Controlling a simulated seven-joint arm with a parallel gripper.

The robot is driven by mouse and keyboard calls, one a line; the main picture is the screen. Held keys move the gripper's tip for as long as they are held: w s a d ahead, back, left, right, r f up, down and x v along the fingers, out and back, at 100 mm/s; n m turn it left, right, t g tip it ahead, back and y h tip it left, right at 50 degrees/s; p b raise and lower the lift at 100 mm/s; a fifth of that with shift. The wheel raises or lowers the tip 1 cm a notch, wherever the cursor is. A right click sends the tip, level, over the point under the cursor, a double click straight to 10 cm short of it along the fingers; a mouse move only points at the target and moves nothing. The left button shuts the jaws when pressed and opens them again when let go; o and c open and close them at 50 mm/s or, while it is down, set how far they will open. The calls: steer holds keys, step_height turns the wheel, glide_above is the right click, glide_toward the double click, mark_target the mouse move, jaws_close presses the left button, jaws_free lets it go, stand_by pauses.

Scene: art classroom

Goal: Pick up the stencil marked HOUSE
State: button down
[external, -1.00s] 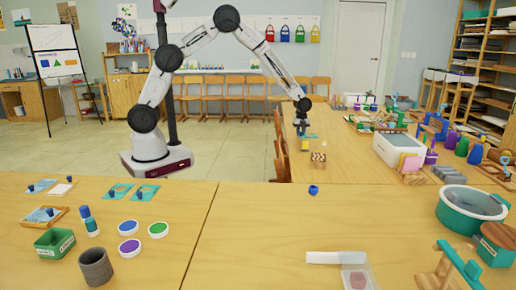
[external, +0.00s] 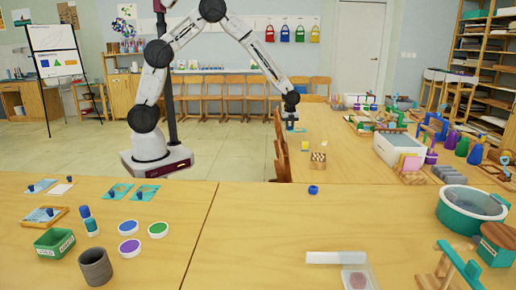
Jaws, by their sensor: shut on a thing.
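My gripper (external: 290,121) is over the far table, near its left edge. It is shut on a thin teal-blue stencil (external: 297,130), which shows just under the fingers, above the tabletop. The stencil is small from here, and any marking on it cannot be read. Other teal stencils with dark blue knobs lie on the near left table: one at the far left (external: 41,186) and two side by side, the left one (external: 118,192) and the right one (external: 145,193). Another lies in a wooden tray (external: 62,211). Their markings are too small to read.
On the far table, a yellow block (external: 305,146) and a checkered wooden block (external: 318,158) stand close below my gripper. A white bin (external: 398,150) stands to the right. The near table's middle is mostly clear.

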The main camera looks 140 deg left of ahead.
steer(key=shift+s+d+r, duration=0.1)
steer(key=shift+s+d, duration=0.65)
steer(key=shift+d, duration=0.5)
steer(key=shift+s+d+r, duration=0.15)
steer(key=shift+s+d, duration=0.55)
steer(key=shift+d, duration=0.5)
steer(key=shift+s+d+r, duration=0.1)
steer(key=shift+s+d, duration=0.65)
steer(key=shift+d, duration=0.5)
